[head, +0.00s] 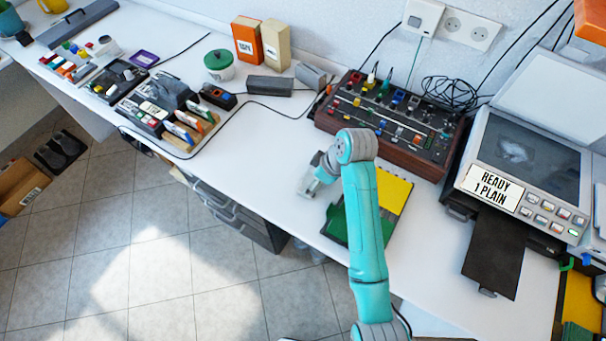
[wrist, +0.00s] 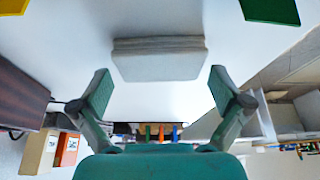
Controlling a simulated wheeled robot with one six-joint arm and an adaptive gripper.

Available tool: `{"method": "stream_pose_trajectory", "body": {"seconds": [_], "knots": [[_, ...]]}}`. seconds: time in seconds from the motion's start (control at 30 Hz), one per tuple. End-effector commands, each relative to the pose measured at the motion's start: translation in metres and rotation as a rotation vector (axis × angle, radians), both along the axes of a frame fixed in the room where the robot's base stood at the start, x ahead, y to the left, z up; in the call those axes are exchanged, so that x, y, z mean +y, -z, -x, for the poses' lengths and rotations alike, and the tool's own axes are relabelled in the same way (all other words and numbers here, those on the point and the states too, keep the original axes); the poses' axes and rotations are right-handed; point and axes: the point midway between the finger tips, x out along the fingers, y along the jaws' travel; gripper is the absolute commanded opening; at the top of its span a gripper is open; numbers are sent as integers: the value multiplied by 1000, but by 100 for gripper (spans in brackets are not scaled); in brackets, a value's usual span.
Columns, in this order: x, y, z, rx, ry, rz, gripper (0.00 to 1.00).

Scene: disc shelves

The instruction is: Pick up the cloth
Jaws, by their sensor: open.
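A folded pale grey cloth (wrist: 158,62) lies on the white worktop, its stacked layers showing along one edge in the wrist view. My gripper (wrist: 157,88) is open, with its two green-padded fingers spread wide on either side and nothing held between them. The cloth is centred between the fingers, just beyond their tips. In the head view my gripper (head: 316,177) is low over the front part of the worktop. My arm and gripper hide part of that spot, so the cloth is hard to make out there.
A yellow pad (head: 396,190) and a green board (head: 338,222) lie right of my gripper, partly behind my arm. A dark mixer console (head: 390,118) stands behind. A printer (head: 525,160) is at right. Racks of small items (head: 165,105) stand at left. The worktop's front edge is close.

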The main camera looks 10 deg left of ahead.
Motion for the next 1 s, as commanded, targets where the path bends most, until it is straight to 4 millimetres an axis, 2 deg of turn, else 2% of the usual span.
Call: {"method": "stream_pose_trajectory", "body": {"seconds": [0.1,0.33,0.37,0.5,0.83,1.0], "knots": [[-4,8,3,-1,-1,0,100],[-4,9,4,-2,-1,-1,100],[-4,9,4,-2,-1,-1,98],[-4,9,4,-1,-1,0,64],[-4,6,4,-2,-1,-1,64],[-4,-14,3,-4,-1,-1,64]]}}
